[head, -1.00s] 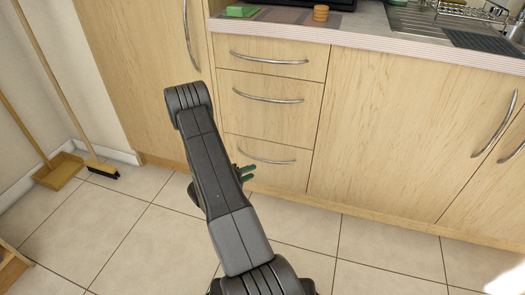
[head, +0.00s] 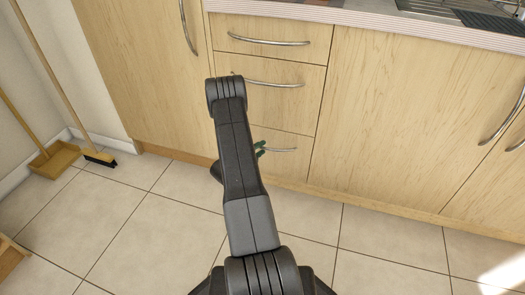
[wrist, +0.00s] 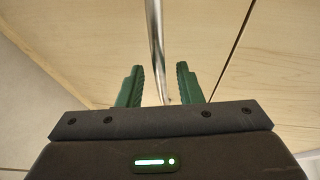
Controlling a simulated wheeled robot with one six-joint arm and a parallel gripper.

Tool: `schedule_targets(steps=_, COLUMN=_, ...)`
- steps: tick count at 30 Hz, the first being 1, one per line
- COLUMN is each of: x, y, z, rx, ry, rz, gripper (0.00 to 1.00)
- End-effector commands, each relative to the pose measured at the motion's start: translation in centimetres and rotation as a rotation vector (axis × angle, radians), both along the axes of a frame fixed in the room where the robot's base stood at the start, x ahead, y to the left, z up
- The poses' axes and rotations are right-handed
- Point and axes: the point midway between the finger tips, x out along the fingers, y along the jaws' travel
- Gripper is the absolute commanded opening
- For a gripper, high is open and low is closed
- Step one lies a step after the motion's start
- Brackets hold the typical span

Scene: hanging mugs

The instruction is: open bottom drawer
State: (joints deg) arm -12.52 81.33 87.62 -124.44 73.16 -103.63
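The bottom drawer (head: 290,166) is the lowest of three wooden drawers and looks closed, flush with the cabinet front. Its curved metal handle (head: 284,150) shows partly to the right of my arm; its left part is hidden. In the wrist view, my gripper (wrist: 160,88) is open, and the metal handle bar (wrist: 156,45) runs between the two fingers with a gap on each side.
The middle drawer handle (head: 270,84) and top drawer handle (head: 265,41) are above. A tall cabinet door (head: 145,70) is on the left and a wide door (head: 400,110) on the right. A broom (head: 100,158) and dustpan (head: 55,160) stand at far left.

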Motion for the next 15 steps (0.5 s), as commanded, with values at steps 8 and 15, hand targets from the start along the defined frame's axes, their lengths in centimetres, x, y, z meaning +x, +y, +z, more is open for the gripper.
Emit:
schedule_targets(steps=8, x=1.26, y=-1.12, z=-0.28, rx=0.000, ry=0.000, rz=0.000, gripper=0.32)
schedule_targets(steps=15, x=1.26, y=-1.11, z=-0.25, rx=0.000, ry=0.000, rz=0.000, gripper=0.28)
